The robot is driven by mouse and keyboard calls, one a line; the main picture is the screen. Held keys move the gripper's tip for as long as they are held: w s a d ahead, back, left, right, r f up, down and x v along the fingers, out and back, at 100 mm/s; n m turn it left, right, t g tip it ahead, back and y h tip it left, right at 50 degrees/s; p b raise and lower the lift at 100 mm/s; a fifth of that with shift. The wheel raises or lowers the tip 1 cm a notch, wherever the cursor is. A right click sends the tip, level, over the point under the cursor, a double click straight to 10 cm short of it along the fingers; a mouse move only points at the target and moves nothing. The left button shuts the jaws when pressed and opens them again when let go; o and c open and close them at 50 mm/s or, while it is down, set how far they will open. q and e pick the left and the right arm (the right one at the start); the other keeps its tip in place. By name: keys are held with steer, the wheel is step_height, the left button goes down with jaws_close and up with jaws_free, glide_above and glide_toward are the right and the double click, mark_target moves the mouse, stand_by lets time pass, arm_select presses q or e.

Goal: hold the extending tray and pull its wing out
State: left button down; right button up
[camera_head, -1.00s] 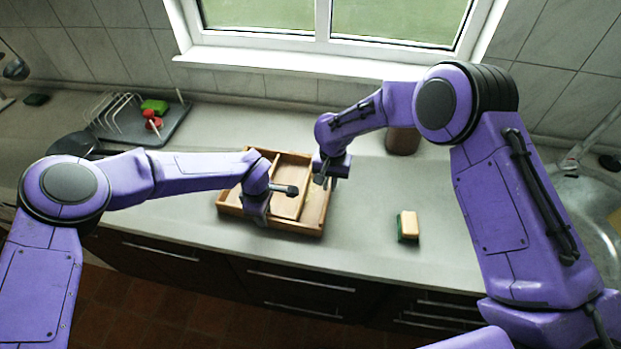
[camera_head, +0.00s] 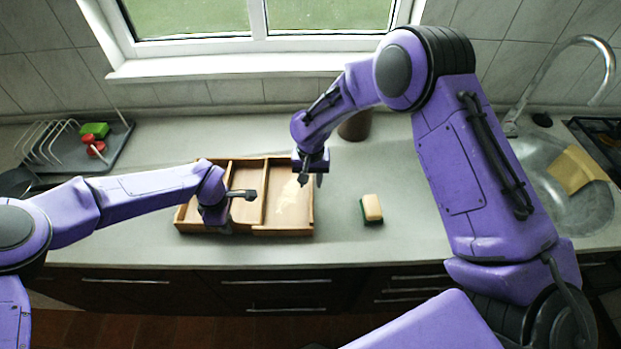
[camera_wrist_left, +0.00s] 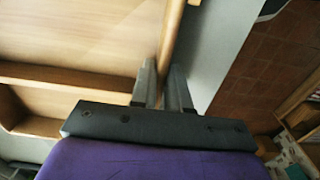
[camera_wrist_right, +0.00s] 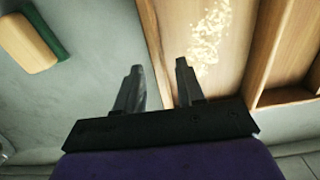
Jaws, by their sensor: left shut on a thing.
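The wooden extending tray (camera_head: 186,222) lies on the counter with several compartments. Its wing (camera_head: 282,231) extends at its right side, and a pale speckled patch shows on the wing's floor. My left gripper (camera_head: 226,229) is shut on the tray's front wall, which also shows in the left wrist view (camera_wrist_left: 174,35). My right gripper (camera_head: 311,183) is at the wing's right wall. In the right wrist view its fingers (camera_wrist_right: 158,85) stand apart, one on each side of that wall (camera_wrist_right: 150,30). The left forearm hides part of the tray's left side.
A sponge (camera_head: 372,208) lies on the counter right of the tray. A brown pot (camera_head: 354,125) stands behind my right gripper. A dish rack (camera_head: 60,145) is at the far left and a sink (camera_head: 575,205) at the right.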

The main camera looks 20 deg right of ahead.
arm_select(q)
steer(key=shift+s+f, duration=0.15)
steer(key=shift+s, duration=0.05)
arm_select(e)
step_height(320, 180, up, 12)
arm_select(q)
steer(key=c, duration=1.2)
jaws_free()
steer(key=shift+w, duration=0.15)
